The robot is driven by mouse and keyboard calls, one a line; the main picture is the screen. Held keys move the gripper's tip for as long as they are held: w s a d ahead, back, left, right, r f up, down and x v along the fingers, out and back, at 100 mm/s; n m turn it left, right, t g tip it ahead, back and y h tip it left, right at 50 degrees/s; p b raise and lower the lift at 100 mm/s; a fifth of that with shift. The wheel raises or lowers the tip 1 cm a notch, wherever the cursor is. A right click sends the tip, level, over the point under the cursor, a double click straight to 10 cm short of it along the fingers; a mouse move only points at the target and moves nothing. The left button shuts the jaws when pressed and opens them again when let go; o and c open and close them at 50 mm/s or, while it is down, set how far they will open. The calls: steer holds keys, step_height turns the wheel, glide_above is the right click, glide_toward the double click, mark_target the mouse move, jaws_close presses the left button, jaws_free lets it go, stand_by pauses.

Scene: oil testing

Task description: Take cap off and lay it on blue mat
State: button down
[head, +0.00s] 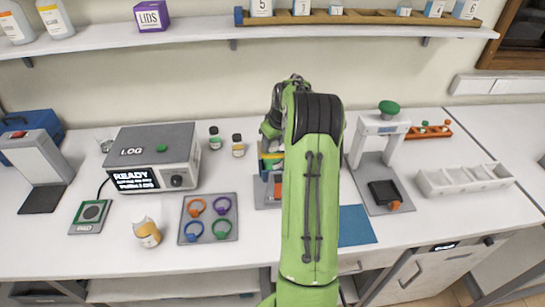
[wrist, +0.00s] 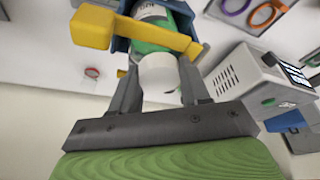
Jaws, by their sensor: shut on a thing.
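My gripper (wrist: 161,84) is shut on a white cap (wrist: 158,72) in the wrist view, one finger on each side. The cap is against the end of a green and white bottle (wrist: 150,38); I cannot tell whether it is still threaded on. The bottle sits in a blue holder (wrist: 184,18) with a yellow clamp bar (wrist: 150,34) across it. In the head view my green arm hides the cap and most of the holder (head: 268,160). The blue mat (head: 356,226) lies bare on the bench, right of my arm and partly covered by it.
Left of my arm are a grey LOG box (head: 155,155), a tray of coloured rings (head: 208,218) and an amber bottle (head: 148,233). Two small bottles (head: 238,145) stand behind. A grey press stand (head: 378,150) and a white compartment tray (head: 463,178) stand right.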

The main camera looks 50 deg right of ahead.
steer(key=shift+s+d+f+h+b, duration=0.2)
steer(key=shift+s+f+h+b, duration=0.1)
steer(key=shift+s+f+b, duration=0.25)
steer(key=c, duration=1)
jaws_free()
steer(key=o, duration=0.3)
steer(key=shift+d, duration=0.25)
steer(key=shift+w+a, duration=0.1)
steer(key=shift+a, duration=0.1)
steer(key=r+p, duration=0.1)
steer(key=r, duration=0.1)
steer(key=r+p, duration=0.2)
steer(key=r, duration=0.1)
steer(key=r+p, duration=0.2)
steer(key=r, duration=0.1)
steer(key=shift+w+d+r, duration=0.15)
steer(key=shift+w+r, duration=0.1)
steer(key=shift+w, duration=0.15)
